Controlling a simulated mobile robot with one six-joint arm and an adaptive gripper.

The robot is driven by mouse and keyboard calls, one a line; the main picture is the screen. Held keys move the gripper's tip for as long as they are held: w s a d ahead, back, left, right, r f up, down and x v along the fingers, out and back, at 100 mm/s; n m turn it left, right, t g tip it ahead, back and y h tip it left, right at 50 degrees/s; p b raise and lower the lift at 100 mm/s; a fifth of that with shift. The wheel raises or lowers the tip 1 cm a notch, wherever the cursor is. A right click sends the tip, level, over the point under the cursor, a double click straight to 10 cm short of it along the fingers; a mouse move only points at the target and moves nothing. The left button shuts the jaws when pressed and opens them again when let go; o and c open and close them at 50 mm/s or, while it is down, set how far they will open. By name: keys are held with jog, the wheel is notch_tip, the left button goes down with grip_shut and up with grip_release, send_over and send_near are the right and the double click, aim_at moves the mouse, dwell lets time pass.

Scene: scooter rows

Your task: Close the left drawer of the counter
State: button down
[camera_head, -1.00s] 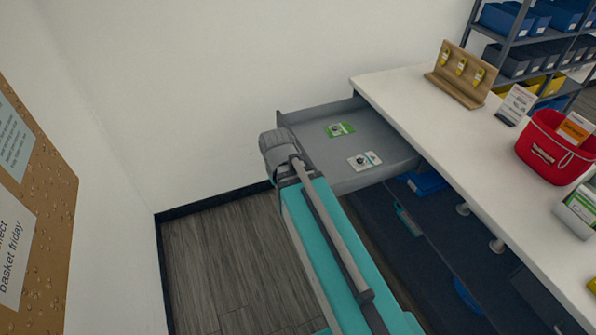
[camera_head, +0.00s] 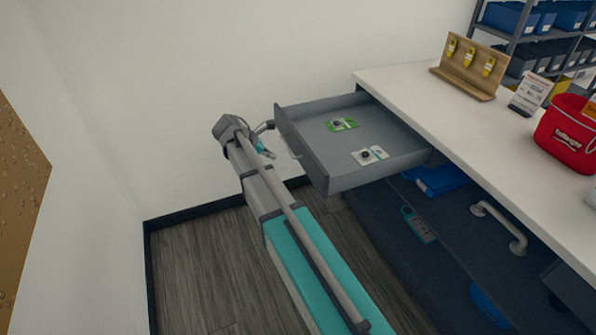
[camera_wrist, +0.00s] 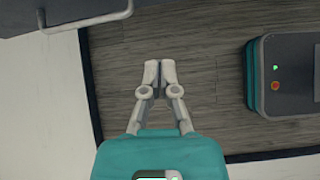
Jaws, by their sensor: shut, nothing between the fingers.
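The grey left drawer (camera_head: 335,181) of the white counter (camera_head: 430,110) is pulled out at the counter's far end in the head view. Its front with a pale handle (camera_head: 293,147) faces left, toward my arm. A green card (camera_head: 341,125) and a white card (camera_head: 369,155) with small dark items lie inside. In the wrist view the drawer front's handle (camera_wrist: 90,20) shows at the upper left. My gripper (camera_wrist: 160,68) is shut and empty over the floor, apart from the handle in that picture. In the head view my arm's end mostly hides it, left of the drawer front.
A white wall stands behind and left of the drawer, with a corkboard (camera_head: 22,190) at the left edge. The wood floor (camera_head: 195,260) left of my arm is clear. A wooden display stand (camera_head: 468,70) and a red basket (camera_head: 568,135) stand on the counter.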

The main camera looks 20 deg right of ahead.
jog(key=shift+w+f+n+h, duration=0.2)
jog(key=shift+w+n+h, duration=0.1)
jog(key=shift+w+n, duration=0.35)
jog(key=shift+f+b, duration=0.1)
jog(key=shift+b, duration=0.2)
jog(key=b, duration=0.7)
send_near(305, 165)
jog(key=x, duration=0.5)
jog(key=shift+s+f, duration=0.15)
jog(key=shift+f, duration=0.1)
jog(key=shift+d, duration=0.55)
jog(key=shift+a, duration=0.1)
